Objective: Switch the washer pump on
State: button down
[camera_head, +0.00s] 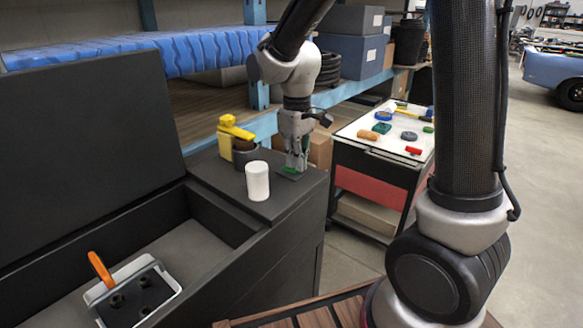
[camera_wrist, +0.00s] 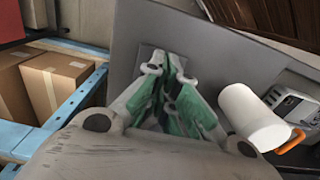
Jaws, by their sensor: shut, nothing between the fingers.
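The washer looks like the dark open cabinet (camera_head: 240,262) with a raised lid (camera_head: 90,140) and a sunken basin. My gripper (camera_head: 296,166) points down at the right end of its top ledge. Its green-padded fingers (camera_wrist: 174,98) are shut and empty. The fingertips are at or just above a small dark grey plate (camera_head: 283,175), which also shows in the wrist view (camera_wrist: 147,55). The fingers cover part of this plate. I cannot tell whether they touch it, and no pump switch shows clearly.
A white cylinder (camera_head: 258,181) stands close left of my gripper, with a yellow item (camera_head: 232,131) and dark pot (camera_head: 245,154) behind. A tool cart (camera_head: 372,165) stands to the right.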

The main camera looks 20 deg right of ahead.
jog(key=shift+f, duration=0.25)
jog(key=shift+r, duration=3.55)
jog(key=shift+s+f+m, duration=0.15)
jog(key=shift+f+m, duration=0.05)
jog(key=shift+m, duration=0.1)
jog(key=shift+s+d+f, duration=0.25)
jog(key=shift+s, duration=0.25)
jog(key=shift+s+d+f, duration=0.2)
jog(key=shift+s+f, duration=0.05)
jog(key=shift+s, duration=0.2)
jog(key=s+d+r+m+t, duration=0.2)
jog(key=s+d+r+m, duration=0.1)
jog(key=s+d, duration=0.4)
jog(key=s+d+r+m+t, duration=0.2)
jog(key=s+d+r+m, duration=0.1)
jog(key=s+d, duration=0.4)
jog(key=s+r, duration=0.1)
jog(key=s, duration=0.2)
jog(key=shift+s+r, duration=0.15)
jog(key=shift+s, duration=0.25)
